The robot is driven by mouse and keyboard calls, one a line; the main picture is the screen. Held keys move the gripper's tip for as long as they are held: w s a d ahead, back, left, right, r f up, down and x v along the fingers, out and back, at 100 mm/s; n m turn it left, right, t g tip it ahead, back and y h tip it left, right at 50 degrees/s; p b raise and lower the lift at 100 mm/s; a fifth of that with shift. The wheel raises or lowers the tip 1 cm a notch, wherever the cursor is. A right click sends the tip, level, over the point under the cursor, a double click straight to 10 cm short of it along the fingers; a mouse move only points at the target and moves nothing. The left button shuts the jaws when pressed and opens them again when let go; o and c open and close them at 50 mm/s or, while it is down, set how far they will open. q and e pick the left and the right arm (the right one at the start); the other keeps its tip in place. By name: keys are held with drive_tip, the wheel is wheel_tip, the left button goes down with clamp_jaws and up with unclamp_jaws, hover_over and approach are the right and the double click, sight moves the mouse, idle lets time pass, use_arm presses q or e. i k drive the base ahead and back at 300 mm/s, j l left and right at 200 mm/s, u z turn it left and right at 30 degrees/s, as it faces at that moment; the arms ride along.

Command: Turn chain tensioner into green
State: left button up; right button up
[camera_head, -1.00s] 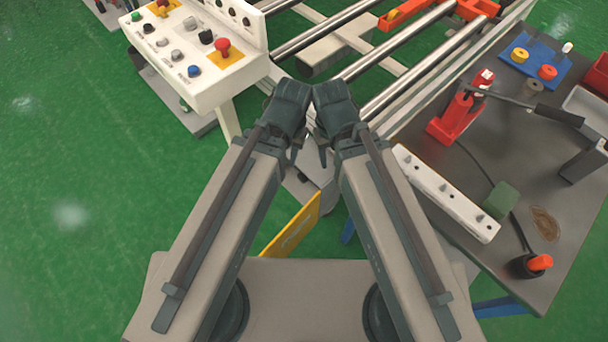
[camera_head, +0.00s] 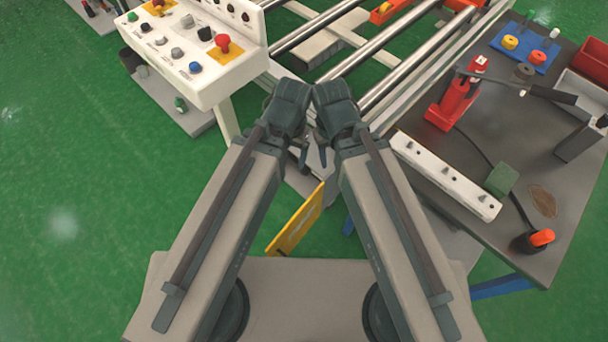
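I cannot tell for sure which thing is the chain tensioner. A red device (camera_head: 452,106) with a long dark lever (camera_head: 515,86) stands on the dark workbench (camera_head: 500,135) at the right. A small green block (camera_head: 502,179) lies on the bench near a white strip (camera_head: 445,175). Both of my arms reach forward and meet at the centre. My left gripper (camera_head: 303,152) and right gripper (camera_head: 320,150) point down and away, close together, and are mostly hidden behind the wrists. Whether they are open or shut does not show. Neither is at the bench.
A white control panel (camera_head: 200,80) with coloured buttons stands at upper left. A conveyor with metal rollers (camera_head: 345,65) runs to upper right. A yellow plate (camera_head: 296,222) stands below my wrists. The bench also bears a blue tray (camera_head: 527,57). Green floor is clear at left.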

sight(306, 170)
drive_tip(key=k+j+z, duration=0.35)
drive_tip(key=j, duration=0.2)
drive_tip(key=k+j+z, duration=0.35)
drive_tip(key=k+j, duration=0.1)
drive_tip(key=k, duration=0.1)
